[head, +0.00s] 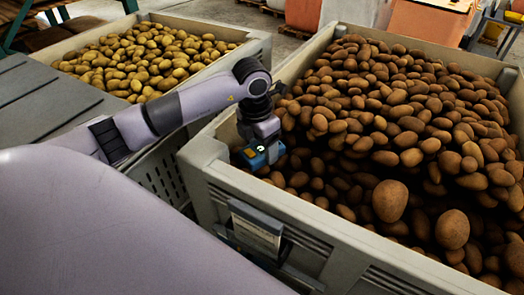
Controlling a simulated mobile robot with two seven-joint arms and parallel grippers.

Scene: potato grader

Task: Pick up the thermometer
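My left gripper (262,140) reaches in from the left and points down over the near left corner of the big crate of brown potatoes. A small blue item with a pale round face and a yellow edge, which looks like the thermometer (256,158), is right at its fingertips, by the crate's inner wall. The fingers are dark and small, and I cannot tell whether they are closed on the item or only around or above it. No other thermometer shows. My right gripper is not in view.
The big grey crate (205,152) is full of brown potatoes (390,110); its rim runs close below the gripper. A card holder (256,230) hangs on its near outer wall. A second crate (262,40) with yellow potatoes (140,60) stands behind left. Grey slatted boards (40,95) lie at left.

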